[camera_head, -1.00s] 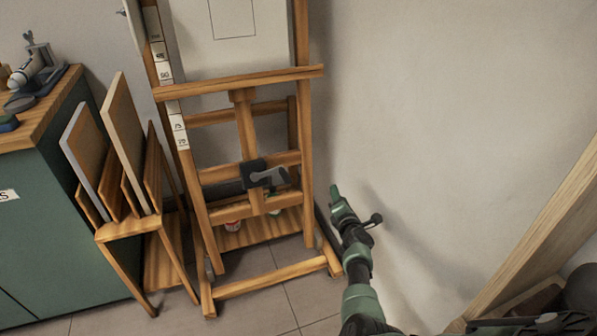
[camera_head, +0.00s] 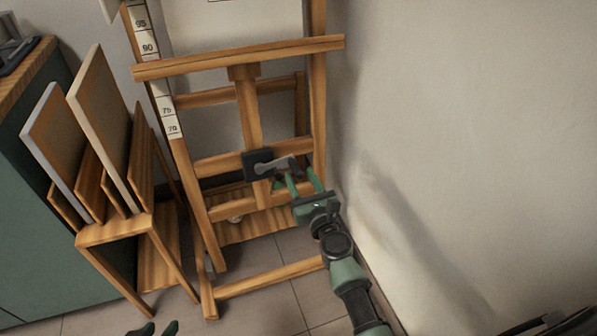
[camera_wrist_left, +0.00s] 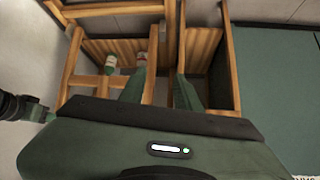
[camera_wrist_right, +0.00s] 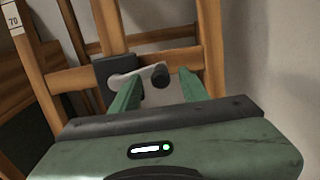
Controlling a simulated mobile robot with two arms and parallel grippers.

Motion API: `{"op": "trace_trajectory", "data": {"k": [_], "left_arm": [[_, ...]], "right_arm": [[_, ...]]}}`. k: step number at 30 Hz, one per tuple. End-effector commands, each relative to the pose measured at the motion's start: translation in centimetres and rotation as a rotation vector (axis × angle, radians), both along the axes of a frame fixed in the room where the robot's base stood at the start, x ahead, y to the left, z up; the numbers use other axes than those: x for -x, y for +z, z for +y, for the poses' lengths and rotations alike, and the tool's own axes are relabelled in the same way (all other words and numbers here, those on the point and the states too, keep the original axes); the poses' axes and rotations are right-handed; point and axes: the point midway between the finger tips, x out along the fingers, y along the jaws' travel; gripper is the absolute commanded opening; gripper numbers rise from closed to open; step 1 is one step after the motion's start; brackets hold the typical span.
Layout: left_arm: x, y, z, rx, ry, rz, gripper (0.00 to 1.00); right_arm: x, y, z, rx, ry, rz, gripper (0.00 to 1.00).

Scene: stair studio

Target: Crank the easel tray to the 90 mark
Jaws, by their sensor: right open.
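The wooden easel's tray (camera_head: 250,56) crosses the number scale (camera_head: 169,118) just below the 90 label (camera_head: 148,47); the 75 and 70 labels show beneath it. The crank (camera_head: 276,164), a grey arm on a dark block, sits on the lower crossbar. My right gripper (camera_head: 297,178) is open at the crank. In the right wrist view the crank's dark knob (camera_wrist_right: 160,77) appears between the open fingers (camera_wrist_right: 158,85); I cannot tell whether they touch it. My left gripper (camera_head: 157,328) is open and empty, low at the bottom edge, away from the easel.
A wooden rack (camera_head: 118,230) holding panels stands left of the easel, beside a green cabinet (camera_head: 50,190). The wall (camera_head: 460,120) is close on the right. Bottles (camera_wrist_left: 109,63) stand on the low shelf in the left wrist view. Some floor in front is clear.

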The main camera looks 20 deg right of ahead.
Motion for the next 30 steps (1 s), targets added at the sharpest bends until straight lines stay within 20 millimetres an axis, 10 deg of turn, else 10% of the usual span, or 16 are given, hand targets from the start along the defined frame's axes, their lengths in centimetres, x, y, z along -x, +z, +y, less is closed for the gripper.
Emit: {"op": "trace_trajectory", "data": {"k": [16, 21, 30], "left_arm": [[-1.7, 1.2, -0.6, 0.022, -0.007, -0.095, 0.33], [-1.7, 1.2, -0.6, 0.021, -0.006, -0.096, 0.33], [-1.7, 1.2, -0.6, 0.021, -0.006, -0.095, 0.33]], "right_arm": [[-2.9, 0.0, 0.0, -0.001, -0.001, 0.0, 0.45], [-2.9, 0.0, 0.0, -0.001, -0.001, 0.0, 0.0], [-2.9, 0.0, 0.0, -0.001, -0.001, 0.001, 0.0]]}}
